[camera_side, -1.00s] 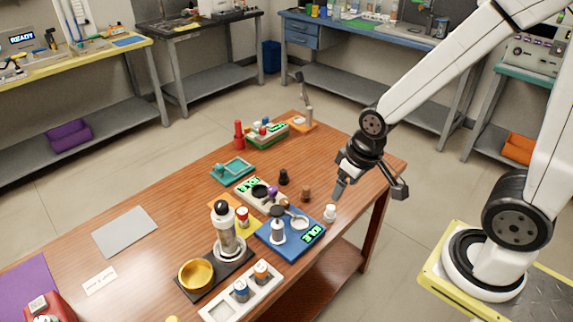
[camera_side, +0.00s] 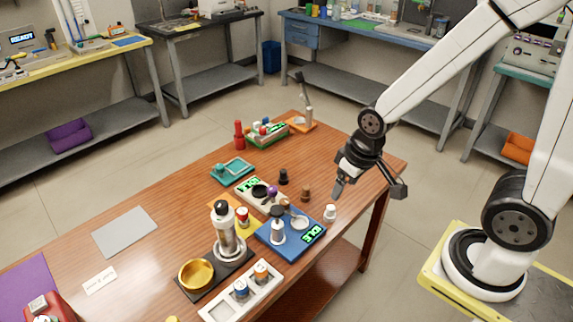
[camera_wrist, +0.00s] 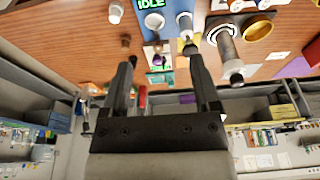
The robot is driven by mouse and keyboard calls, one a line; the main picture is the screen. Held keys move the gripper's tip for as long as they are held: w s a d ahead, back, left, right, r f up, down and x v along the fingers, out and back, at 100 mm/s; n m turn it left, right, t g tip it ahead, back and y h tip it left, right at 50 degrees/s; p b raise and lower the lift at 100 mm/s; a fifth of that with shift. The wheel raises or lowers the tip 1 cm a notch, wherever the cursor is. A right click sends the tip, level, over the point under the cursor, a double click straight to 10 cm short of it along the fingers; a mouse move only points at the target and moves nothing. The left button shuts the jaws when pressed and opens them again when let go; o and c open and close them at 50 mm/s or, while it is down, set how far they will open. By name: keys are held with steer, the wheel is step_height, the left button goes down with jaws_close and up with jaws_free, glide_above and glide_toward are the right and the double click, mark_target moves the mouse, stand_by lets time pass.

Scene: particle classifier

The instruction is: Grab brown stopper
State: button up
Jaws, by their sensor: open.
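The brown stopper (camera_side: 306,194) stands upright on the wooden table in the side view, between a black stopper (camera_side: 283,177) and a white stopper (camera_side: 330,213). In the wrist view the brown stopper (camera_wrist: 125,42) shows small, just beyond the tip of the left finger. My gripper (camera_side: 340,187) hangs above the table, to the right of the brown stopper and apart from it. In the wrist view its two fingers (camera_wrist: 160,56) are spread, with nothing held between them.
A blue device (camera_side: 290,240) reading IDLE and a pale device (camera_side: 248,186) with a green display stand left of the stoppers. A dark base (camera_side: 190,284) with a gold bowl (camera_side: 196,275) is nearer the front. The table's right end is clear.

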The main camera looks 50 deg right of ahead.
steer(key=m, duration=0.1)
steer(key=m+t+y, duration=0.7)
steer(key=m+y, duration=0.2)
steer(key=m, duration=1.7)
glide_toward(300, 195)
steer(key=shift+w+a, duration=0.6)
steer(key=shift+w, duration=0.1)
steer(key=shift+x, duration=3.9)
steer(key=shift+w+r, duration=0.1)
steer(key=shift+r, duration=0.05)
jaws_close()
